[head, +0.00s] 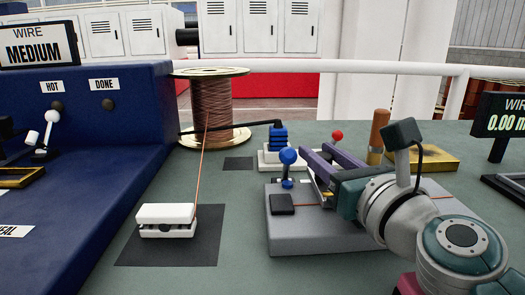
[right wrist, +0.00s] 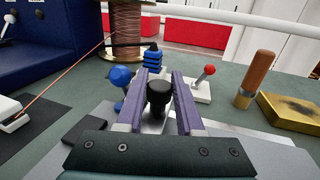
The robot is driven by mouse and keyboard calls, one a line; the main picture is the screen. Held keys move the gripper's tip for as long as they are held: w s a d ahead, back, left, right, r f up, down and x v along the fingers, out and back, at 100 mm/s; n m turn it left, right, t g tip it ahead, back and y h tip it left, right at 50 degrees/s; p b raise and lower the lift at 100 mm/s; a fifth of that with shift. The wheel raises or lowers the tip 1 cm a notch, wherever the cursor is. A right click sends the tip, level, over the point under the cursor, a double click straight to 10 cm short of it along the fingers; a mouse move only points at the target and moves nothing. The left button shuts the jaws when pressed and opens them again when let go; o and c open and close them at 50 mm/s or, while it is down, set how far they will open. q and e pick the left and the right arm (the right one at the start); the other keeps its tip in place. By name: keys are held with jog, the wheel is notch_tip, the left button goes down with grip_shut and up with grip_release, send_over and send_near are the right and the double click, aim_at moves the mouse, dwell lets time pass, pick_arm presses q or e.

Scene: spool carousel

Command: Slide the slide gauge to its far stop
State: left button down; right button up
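The slide gauge appears to be the grey block (head: 315,235) at centre right, with a metal strip and a black knob (right wrist: 159,94) seen in the right wrist view. My right gripper (head: 328,160) is over this block, its two purple fingers standing apart. In the right wrist view its fingers (right wrist: 161,85) stand on either side of the black knob, with what looks like a thin gap at the right finger. In the head view the knob is hidden behind the fingers. My left gripper is not in view.
A blue ball lever (head: 288,158) stands close left of the fingers. A red ball lever (head: 337,136), an orange-brown cylinder (head: 379,130) and a brass block (head: 430,158) stand behind. Copper wire runs from the spool (head: 211,105) to a white clamp (head: 167,213). A display (head: 505,117) reads 0.00.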

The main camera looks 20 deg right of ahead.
jog(key=o, duration=0.5)
jog(key=shift+c, duration=0.2)
